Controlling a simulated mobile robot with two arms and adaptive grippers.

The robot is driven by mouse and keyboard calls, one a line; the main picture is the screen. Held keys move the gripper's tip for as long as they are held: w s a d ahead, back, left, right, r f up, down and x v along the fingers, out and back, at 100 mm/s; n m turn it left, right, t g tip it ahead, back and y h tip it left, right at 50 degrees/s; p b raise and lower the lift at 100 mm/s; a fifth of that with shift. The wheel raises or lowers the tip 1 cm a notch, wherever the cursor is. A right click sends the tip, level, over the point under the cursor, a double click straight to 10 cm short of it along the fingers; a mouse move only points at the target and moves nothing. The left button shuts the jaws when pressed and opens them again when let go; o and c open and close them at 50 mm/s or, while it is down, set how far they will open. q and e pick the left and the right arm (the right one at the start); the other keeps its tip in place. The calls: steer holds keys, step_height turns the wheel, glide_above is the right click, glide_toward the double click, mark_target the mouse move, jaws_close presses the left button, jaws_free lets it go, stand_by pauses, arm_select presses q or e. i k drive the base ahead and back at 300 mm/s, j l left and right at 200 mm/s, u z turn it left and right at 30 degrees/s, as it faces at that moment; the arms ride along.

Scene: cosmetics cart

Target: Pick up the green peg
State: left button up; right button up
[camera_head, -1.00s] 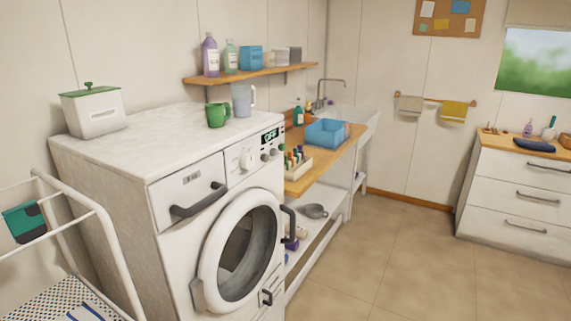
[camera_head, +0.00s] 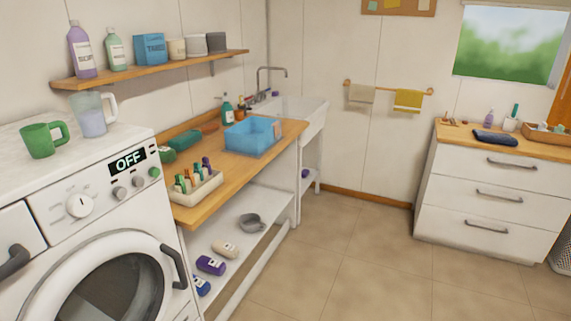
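A small cream tray (camera_head: 203,192) sits near the front end of the wooden counter, just right of the washing machine. Several small coloured pieces stand in it, including green, orange and purple ones. A green piece (camera_head: 181,183), possibly the green peg, shows at the tray's left side; it is too small to be sure. Neither of my grippers is in view.
The washing machine (camera_head: 80,240) stands at left with a green mug (camera_head: 38,141) and a clear jug (camera_head: 92,118) on top. A blue basin (camera_head: 250,138) is behind the tray. Open floor (camera_head: 365,255) lies right of the counter, before the drawers (camera_head: 487,196).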

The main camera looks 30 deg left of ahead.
mark_target(180, 181)
steer(key=i+l, duration=0.15)
steer(key=i, duration=0.35)
steer(key=i+l, duration=0.15)
steer(key=i, duration=0.35)
steer(key=i+l, duration=0.15)
steer(key=i, duration=0.35)
steer(key=i+u, duration=0.2)
steer(key=u, duration=0.2)
steer(key=i+l+u, duration=0.2)
steer(key=u, duration=0.2)
steer(key=i+l+u, duration=0.15)
steer(key=u, duration=0.25)
steer(key=i+l+u, duration=0.15)
steer(key=l+u, duration=0.25)
steer(key=i+l+u, duration=0.1)
steer(key=u, duration=0.35)
